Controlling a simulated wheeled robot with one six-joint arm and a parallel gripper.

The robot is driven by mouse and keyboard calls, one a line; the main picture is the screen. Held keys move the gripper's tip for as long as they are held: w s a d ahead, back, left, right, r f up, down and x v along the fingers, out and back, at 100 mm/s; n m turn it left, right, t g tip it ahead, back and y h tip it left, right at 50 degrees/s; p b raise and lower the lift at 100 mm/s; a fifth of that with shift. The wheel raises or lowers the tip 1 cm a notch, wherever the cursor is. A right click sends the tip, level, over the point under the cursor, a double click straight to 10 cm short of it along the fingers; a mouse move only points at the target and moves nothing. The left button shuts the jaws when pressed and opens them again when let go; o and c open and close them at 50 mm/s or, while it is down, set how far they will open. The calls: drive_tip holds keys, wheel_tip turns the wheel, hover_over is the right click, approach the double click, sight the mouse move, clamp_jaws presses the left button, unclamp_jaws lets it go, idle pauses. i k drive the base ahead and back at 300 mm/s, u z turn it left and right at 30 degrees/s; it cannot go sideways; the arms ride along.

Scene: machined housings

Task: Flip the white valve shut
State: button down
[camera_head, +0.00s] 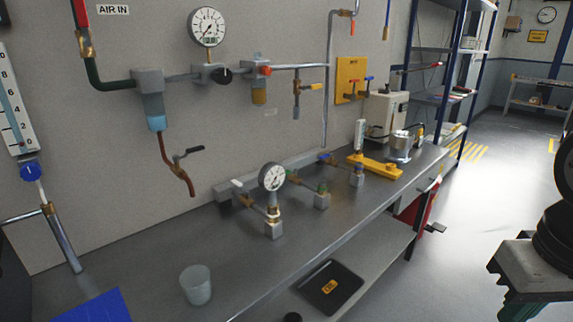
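The white valve handle (238,185) is a small lever on a brass pipe branch, left of a round gauge on the bench. It points up and to the left; I cannot tell its exact angle to the pipe. The branch runs from a grey rail at the wall to a metal block (274,229) under the gauge. My gripper (508,291) is at the lower right, far from the valve, with a grey body and teal parts below. Its fingertips are not clearly shown, so its opening is hidden.
The round gauge (272,177) stands close right of the white handle. Green (322,188) and blue (326,157) handles sit on branches further right. A clear cup (196,285) stands at the bench front. A dark lever (188,153) hangs above left. The bench middle is clear.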

sight(238, 184)
drive_tip(key=u, duration=0.25)
drive_tip(key=i, duration=1)
drive_tip(key=u, duration=0.7)
